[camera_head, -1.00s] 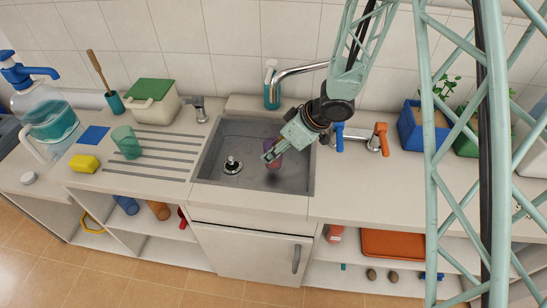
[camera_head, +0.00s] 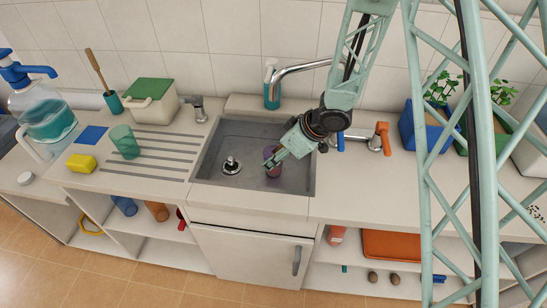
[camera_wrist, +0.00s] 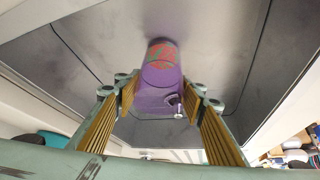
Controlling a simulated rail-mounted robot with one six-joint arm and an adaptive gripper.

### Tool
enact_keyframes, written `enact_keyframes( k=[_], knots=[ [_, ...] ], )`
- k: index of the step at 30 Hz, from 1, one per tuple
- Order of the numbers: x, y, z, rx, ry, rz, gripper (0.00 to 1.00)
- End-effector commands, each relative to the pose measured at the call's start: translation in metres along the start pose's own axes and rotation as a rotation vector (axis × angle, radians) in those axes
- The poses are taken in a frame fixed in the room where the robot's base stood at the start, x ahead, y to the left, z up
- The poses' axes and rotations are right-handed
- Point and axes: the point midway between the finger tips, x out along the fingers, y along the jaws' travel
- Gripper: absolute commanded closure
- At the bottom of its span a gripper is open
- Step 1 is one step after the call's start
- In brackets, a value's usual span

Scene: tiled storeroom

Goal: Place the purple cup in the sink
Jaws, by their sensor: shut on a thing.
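The purple cup (camera_head: 271,154), with a red and green pattern, is in the sink (camera_head: 215,150), inside the basin's right half. My gripper (camera_head: 273,162) reaches into the basin from the right and is shut on the cup. In the wrist view the cup (camera_wrist: 161,72) stands between the two yellow-padded fingers (camera_wrist: 157,105), with the grey basin behind it. The fingers partly hide the cup in the head view. I cannot tell whether its base touches the basin floor.
A chrome faucet (camera_head: 305,66) arches over the sink's back, with a teal soap bottle (camera_head: 271,88) beside it. Orange and blue taps (camera_head: 381,136) stand right of the basin. A green cup (camera_head: 125,142) and yellow sponge (camera_head: 82,163) lie left. The basin's left half holds only the drain fitting (camera_head: 231,166).

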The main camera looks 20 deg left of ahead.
Motion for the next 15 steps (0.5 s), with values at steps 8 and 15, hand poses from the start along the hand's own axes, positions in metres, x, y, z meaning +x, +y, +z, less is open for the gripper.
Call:
enact_keyframes(
  k=[8,15],
  knots=[
    [0.0001,0.0,0.0001,0.0,0.0,0.0,0.49],
    [-0.0004,0.0,-0.0003,0.001,0.0,0.0,0.49]
  ],
)
